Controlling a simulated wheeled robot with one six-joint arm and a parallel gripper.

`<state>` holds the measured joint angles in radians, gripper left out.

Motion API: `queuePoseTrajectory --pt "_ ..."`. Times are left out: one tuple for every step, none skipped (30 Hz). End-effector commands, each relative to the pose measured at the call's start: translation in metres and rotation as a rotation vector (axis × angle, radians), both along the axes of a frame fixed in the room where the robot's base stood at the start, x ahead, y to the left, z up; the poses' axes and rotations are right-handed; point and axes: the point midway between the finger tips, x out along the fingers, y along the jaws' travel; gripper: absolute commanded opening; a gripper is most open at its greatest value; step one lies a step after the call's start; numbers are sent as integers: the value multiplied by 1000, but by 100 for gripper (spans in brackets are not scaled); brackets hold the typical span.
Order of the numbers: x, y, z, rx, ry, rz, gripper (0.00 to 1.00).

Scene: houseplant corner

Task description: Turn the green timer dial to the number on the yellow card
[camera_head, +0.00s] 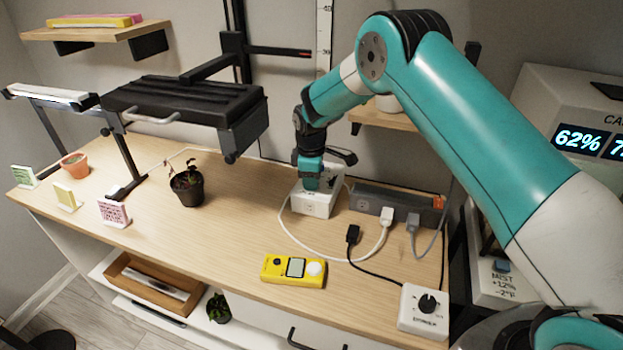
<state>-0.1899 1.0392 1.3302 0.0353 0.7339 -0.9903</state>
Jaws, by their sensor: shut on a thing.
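A white timer box (318,205) stands on the table, right of centre and in front of the back edge. My gripper (311,186) points down onto its top and is shut there. The green dial is hidden behind the jaws, so its setting cannot be read. The yellow card (67,197) stands at the left of the table, between a green card (24,177) and a pink card (113,213). The number on the yellow card is too small to read.
A grey power strip (370,199) with plugs lies right of the timer. A yellow meter (293,270) and a white box with a black knob (424,306) are in front. A potted plant (187,186) stands left, near a black lamp (185,102). Cables cross the table.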

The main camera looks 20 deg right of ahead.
Motion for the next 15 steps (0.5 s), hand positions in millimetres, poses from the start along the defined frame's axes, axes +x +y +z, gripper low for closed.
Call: queuePoseTrajectory --pt "1 0 1 0 -2 0 4" --pt "1 0 1 0 -2 0 4" --pt "1 0 1 0 -2 -1 4" --pt "1 0 1 0 -2 -1 4" --pt "1 0 1 -1 -2 -1 35" --pt "1 0 1 -1 -2 -1 44" --pt "1 0 1 -1 -2 -1 51" --pt "1 0 1 -1 -2 -1 53" --pt "0 0 1 -1 -2 -1 53" --pt "0 0 1 -1 -2 -1 53" --pt "0 0 1 0 -1 -1 53" --pt "0 0 0 0 -1 -1 53" --pt "0 0 0 0 -1 -1 53" --pt "0 0 0 0 -1 -1 53" --pt "0 0 1 0 -1 -1 53"
